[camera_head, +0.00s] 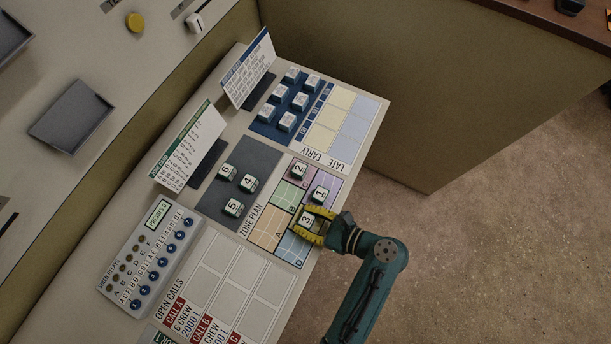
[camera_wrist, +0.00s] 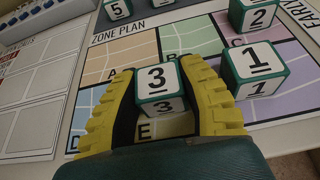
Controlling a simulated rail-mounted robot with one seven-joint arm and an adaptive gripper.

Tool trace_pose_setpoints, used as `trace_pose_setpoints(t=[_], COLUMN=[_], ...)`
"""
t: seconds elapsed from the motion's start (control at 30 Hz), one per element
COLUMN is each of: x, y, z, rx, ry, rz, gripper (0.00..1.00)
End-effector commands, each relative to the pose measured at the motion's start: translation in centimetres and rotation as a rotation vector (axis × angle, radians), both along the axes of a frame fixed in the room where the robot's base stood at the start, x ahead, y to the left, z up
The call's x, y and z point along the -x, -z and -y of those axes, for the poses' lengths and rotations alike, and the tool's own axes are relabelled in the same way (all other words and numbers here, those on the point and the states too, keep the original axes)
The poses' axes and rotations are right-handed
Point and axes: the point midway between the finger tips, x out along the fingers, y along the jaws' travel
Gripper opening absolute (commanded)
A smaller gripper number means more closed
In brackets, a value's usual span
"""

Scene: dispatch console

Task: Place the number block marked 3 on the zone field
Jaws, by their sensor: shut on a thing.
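The number block marked 3 (camera_head: 306,219) is a white-topped cube with a green lower part. My gripper (camera_head: 308,224) has its yellow fingers shut on it at the zone plan's near side. In the wrist view the block 3 (camera_wrist: 158,84) sits between both fingers, upright, its number facing up. The zone plan (camera_head: 268,229) has coloured fields lettered A to E. The pale yellow field E (camera_wrist: 172,126) shows just below the block in the wrist view. I cannot tell whether the block touches the board.
Block 1 (camera_head: 319,194) stands on the purple field, close beside my right finger in the wrist view. Block 2 (camera_head: 298,170) stands on the pink field C. More number blocks, such as block 5 (camera_head: 233,208), stand on the dark grey pad (camera_head: 258,157). A button panel (camera_head: 150,262) is at left.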

Motion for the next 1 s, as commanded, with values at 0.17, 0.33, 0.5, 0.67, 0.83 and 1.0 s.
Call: trace_pose_setpoints(t=[0.17, 0.33, 0.5, 0.67, 0.83, 1.0], x=[0.0, 0.0, 0.0, 0.0, 1.1, 2.9], y=[-0.1, 0.0, 0.0, -0.2, -1.5, -3.2], z=[0.0, 0.0, 0.0, 0.1, 2.4, 6.1], rx=[0.002, 0.002, 0.002, 0.002, 0.003, 0.003], ry=[0.001, 0.001, 0.001, 0.002, 0.007, 0.009], rz=[-0.001, -0.001, -0.001, 0.0, 0.002, 0.001], gripper=[0.13, 0.61, 0.62, 0.62, 0.62, 0.62])
